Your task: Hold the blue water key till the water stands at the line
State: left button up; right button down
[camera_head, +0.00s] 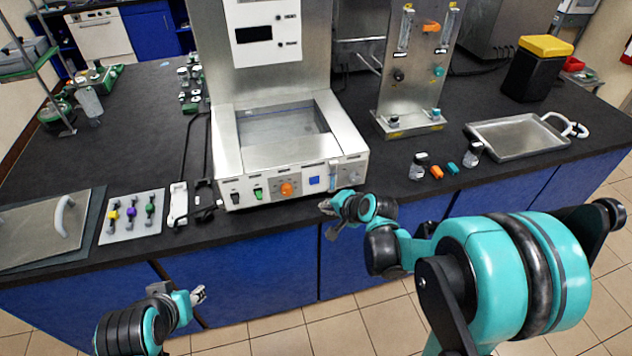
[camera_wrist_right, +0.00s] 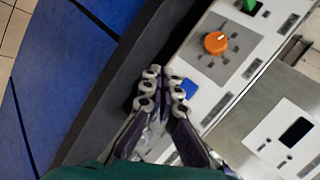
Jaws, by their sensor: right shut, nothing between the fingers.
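The blue water key (camera_head: 314,181) is a small square on the white front panel of the bath, right of the orange knob. It also shows in the wrist view (camera_wrist_right: 189,88), partly covered by a fingertip. My right gripper (camera_head: 327,206) is shut and empty, in front of and a little below the key in the head view. In the wrist view its fingertips (camera_wrist_right: 163,86) lie beside the key; contact cannot be told. A narrow upright sight gauge (camera_head: 333,176) sits right of the key; its line and water level are too small to read. My left gripper (camera_head: 198,295) hangs low before the bench.
The bath's open basin (camera_head: 282,124) lies behind the panel. An orange knob (camera_head: 287,189) and green switch (camera_head: 258,194) are left of the key. A flowmeter panel (camera_head: 416,75), small bottles and a metal tray (camera_head: 518,137) stand right. The dark bench edge runs below.

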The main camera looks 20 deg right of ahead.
aim_at(315, 180)
jog(key=m, duration=0.5)
jog(key=s+m, duration=0.1)
jog(key=m, duration=1)
jog(key=shift+s+m, duration=0.3)
jog(key=shift+s, duration=0.05)
jog(key=w, duration=0.8)
jog(key=shift+w, duration=0.4)
jog(key=shift+w, duration=0.1)
jog(key=shift+w+b, duration=0.3)
jog(key=shift+w, duration=0.05)
jog(key=shift+w, duration=0.4)
dwell(4.0)
